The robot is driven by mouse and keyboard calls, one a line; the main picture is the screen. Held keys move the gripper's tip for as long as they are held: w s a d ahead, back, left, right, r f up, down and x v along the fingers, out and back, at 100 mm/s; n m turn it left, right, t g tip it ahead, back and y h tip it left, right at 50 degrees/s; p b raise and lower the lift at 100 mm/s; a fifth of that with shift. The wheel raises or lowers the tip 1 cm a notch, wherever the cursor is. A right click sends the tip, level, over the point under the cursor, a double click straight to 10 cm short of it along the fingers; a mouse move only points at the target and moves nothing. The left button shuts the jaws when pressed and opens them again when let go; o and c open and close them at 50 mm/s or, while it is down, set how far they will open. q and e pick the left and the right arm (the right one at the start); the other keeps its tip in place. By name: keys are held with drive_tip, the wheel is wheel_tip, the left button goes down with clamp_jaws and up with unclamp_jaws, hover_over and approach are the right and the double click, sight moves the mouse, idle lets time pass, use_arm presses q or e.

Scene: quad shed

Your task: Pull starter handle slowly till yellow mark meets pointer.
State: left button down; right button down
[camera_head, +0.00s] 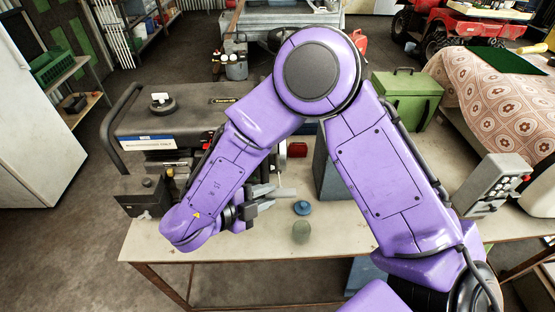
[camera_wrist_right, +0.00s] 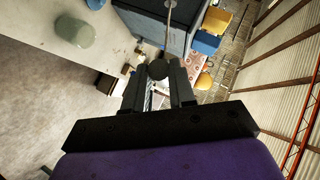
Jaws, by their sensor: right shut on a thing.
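The dark generator (camera_head: 165,125) stands at the left of the bench, with a carry bar and a white-and-blue label. My right gripper (camera_head: 282,197) is beside its right side, fingers pointing right in the head view. In the right wrist view, a dark round knob (camera_wrist_right: 157,70), seemingly the starter handle, sits between the fingers of my right gripper (camera_wrist_right: 158,82), which is shut on it. A thin grey line (camera_wrist_right: 169,28), cord or rod, runs from the knob to the top edge. I cannot make out the yellow mark or pointer. My left gripper is not in view.
A blue lid-like disc (camera_head: 302,208) and a grey-green jar (camera_head: 300,231) stand on the bench (camera_head: 240,262). A tall blue-grey box (camera_head: 330,170) stands right of my gripper. A green case (camera_head: 407,98) is behind my arm. The bench front is clear.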

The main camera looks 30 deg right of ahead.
drive_tip(key=w+d+f+b, duration=0.1)
drive_tip(key=w+d+f, duration=0.2)
drive_tip(key=w, duration=0.3)
drive_tip(key=shift+d+b, duration=0.35)
drive_tip(key=shift+d, duration=0.05)
drive_tip(key=c, duration=0.9)
unclamp_jaws()
drive_tip(key=shift+r, duration=0.1)
drive_tip(key=shift+o, duration=0.2)
drive_tip(key=shift+a, duration=0.1)
drive_tip(key=shift+r, duration=0.1)
drive_tip(key=b+v, duration=0.3)
drive_tip(key=v, duration=0.7)
drive_tip(key=shift+a, duration=0.2)
drive_tip(key=shift+s, duration=0.1)
